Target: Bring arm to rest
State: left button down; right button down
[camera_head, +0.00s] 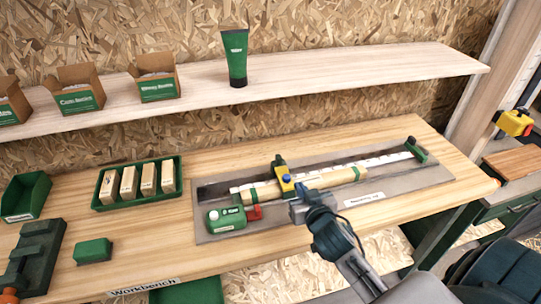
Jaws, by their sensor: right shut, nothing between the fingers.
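My right arm comes in from the lower right, and its right gripper (298,208) is over the front edge of the grey measuring jig (400,181) on the workbench. The gripper is shut with nothing held. A pale wooden strip (335,178) with green bands lies along the jig, partly hidden behind the slider. My left gripper is out of view.
A green tray (137,207) with several wooden blocks, an empty green bin (25,195) and a dark vise (32,260) stand on the bench's left. A shelf (330,76) above holds cardboard boxes (156,88) and a green tube (236,57). Bare bench (165,255) lies front left.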

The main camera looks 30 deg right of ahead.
jog(key=shift+s, duration=0.1)
jog(key=s+a+f+n+g+y, duration=0.15)
jog(key=s+f+g, duration=0.25)
jog(key=s, duration=0.4)
jog(key=s+a+f+n+g, duration=0.1)
jog(key=s+a+f+g, duration=0.25)
jog(key=s, duration=0.35)
jog(key=s+a+f+n+g+y, duration=0.15)
jog(key=s+f+g, duration=0.25)
jog(key=s, duration=0.4)
notch_tip(320, 180, down, 36)
jog(key=d+f+g+b, duration=0.1)
jog(key=d+b, duration=0.2)
jog(key=b, duration=0.1)
jog(key=s+f+m+g+b, duration=0.1)
jog(key=s+f+b, duration=0.2)
jog(key=s+f, duration=1.5)
jog(key=shift+s+d+f, duration=0.15)
jog(key=shift+d+f, duration=0.25)
jog(key=shift+f, duration=0.45)
